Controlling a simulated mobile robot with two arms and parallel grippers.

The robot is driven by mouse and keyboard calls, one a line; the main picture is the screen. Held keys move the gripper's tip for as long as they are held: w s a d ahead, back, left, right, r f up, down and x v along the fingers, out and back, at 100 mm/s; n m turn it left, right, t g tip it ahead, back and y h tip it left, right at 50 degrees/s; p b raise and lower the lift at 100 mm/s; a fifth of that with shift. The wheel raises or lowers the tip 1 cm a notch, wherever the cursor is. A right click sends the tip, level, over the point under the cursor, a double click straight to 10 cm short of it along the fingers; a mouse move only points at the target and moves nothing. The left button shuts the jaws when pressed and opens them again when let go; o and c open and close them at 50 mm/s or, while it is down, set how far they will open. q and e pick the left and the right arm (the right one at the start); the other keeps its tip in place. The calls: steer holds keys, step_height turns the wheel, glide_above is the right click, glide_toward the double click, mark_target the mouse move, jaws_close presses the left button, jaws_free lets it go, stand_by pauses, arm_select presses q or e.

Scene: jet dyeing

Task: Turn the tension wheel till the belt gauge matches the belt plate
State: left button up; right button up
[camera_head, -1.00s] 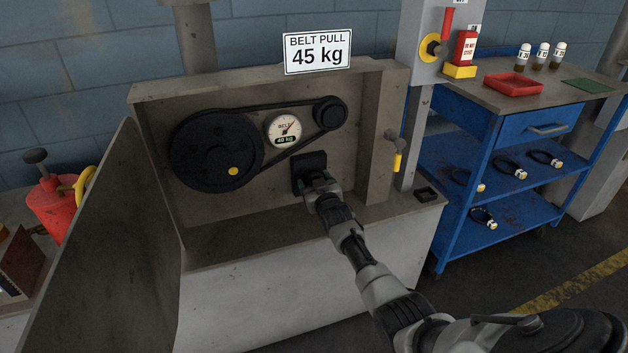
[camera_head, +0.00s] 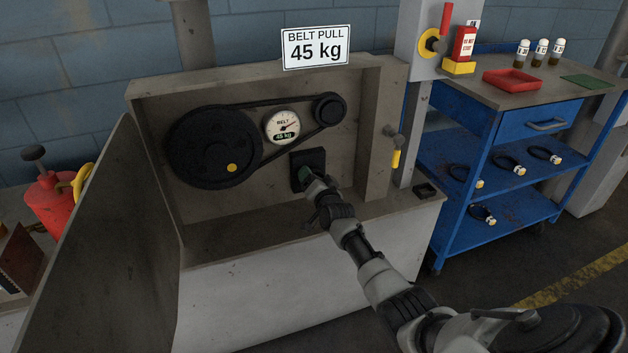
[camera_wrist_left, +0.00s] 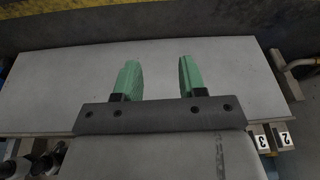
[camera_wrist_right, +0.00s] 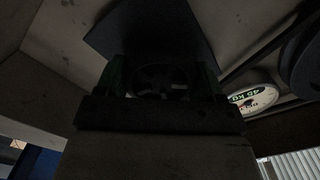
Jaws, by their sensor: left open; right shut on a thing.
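The belt plate (camera_head: 316,48) reads "BELT PULL 45 kg" above the machine. The round white belt gauge (camera_head: 282,126) sits between the two pulleys; its label looks like 45 kg and its needle leans right. It is partly visible in the right wrist view (camera_wrist_right: 250,101). My right gripper (camera_head: 307,176) is at the dark square mount (camera_head: 316,160) below the gauge. In the right wrist view, it is shut on the dark tension wheel (camera_wrist_right: 163,80), between its green fingers. The head view mostly hides the wheel. My left gripper (camera_wrist_left: 158,78) is open and empty over a pale grey surface.
The belt runs around a large black pulley (camera_head: 208,150) and a small pulley (camera_head: 328,110). A side panel (camera_head: 110,250) stands at left. A yellow-tipped lever (camera_head: 396,157) is right of the recess. A blue cart (camera_head: 500,130) stands further right.

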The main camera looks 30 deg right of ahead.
steer(key=shift+f+m, duration=0.2)
steer(key=shift+m, duration=0.5)
arm_select(q)
steer(key=shift+v, duration=0.8)
steer(key=shift+s+a+r, duration=0.1)
steer(key=shift+s+r, duration=0.05)
arm_select(e)
steer(key=o, duration=0.9)
steer(key=shift+r, duration=0.1)
arm_select(q)
steer(key=shift+w+r, duration=0.1)
steer(key=shift+w, duration=0.25)
arm_select(e)
steer(key=shift+s, duration=0.15)
arm_select(q)
step_height(320, 180, down, 14)
steer(key=p, duration=0.3)
steer(key=shift+s+g+p, duration=0.15)
steer(key=shift+g+p, duration=0.15)
steer(key=shift+g, duration=0.1)
arm_select(e)
steer(key=shift+v, duration=5.3)
